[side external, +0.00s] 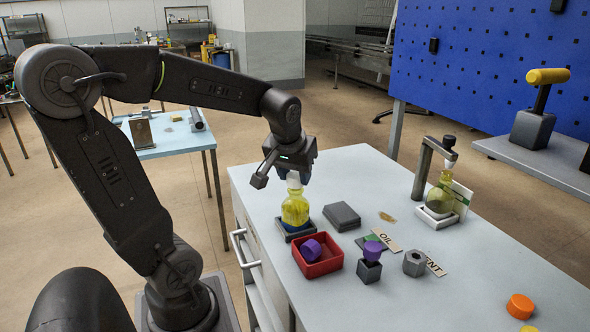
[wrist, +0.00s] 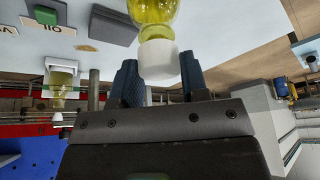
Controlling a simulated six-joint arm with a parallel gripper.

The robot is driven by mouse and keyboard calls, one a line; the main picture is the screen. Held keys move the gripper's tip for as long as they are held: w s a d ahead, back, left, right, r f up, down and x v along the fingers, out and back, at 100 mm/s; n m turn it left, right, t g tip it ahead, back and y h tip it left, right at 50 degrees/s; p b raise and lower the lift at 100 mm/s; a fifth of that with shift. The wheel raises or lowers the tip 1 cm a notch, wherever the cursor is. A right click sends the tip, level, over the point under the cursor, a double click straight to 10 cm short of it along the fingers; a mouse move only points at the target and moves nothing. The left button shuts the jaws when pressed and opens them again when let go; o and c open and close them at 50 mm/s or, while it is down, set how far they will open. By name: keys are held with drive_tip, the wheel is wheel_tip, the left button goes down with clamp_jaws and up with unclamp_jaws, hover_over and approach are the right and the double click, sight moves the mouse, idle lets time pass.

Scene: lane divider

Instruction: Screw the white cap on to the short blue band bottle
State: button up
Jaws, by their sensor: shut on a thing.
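The bottle (side external: 295,210) holds yellow liquid and stands upright in a dark square holder (side external: 285,236) near the table's left edge. A blue part shows low on it. The white cap (side external: 294,180) is at the top of its neck; whether it is threaded on cannot be told. My gripper (side external: 293,172) points down over the bottle, shut on the cap. In the wrist view, the white cap (wrist: 158,61) sits between the two dark blue fingers of my gripper (wrist: 160,75), with the yellow bottle (wrist: 153,12) directly beyond it. The finger contact is partly hidden.
A red tray (side external: 338,269) with a purple cap (side external: 312,250) stands in front of the bottle. Nearby are a dark grey box (side external: 342,216), another purple cap (side external: 374,249) on a block and a grey hex piece (side external: 414,263). A second yellow bottle (side external: 440,197) stands under a post at right.

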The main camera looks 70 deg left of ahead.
drive_tip(key=shift+f, duration=0.25)
drive_tip(key=o, duration=1)
drive_tip(key=v, duration=1.4)
drive_tip(key=shift+a, duration=0.1)
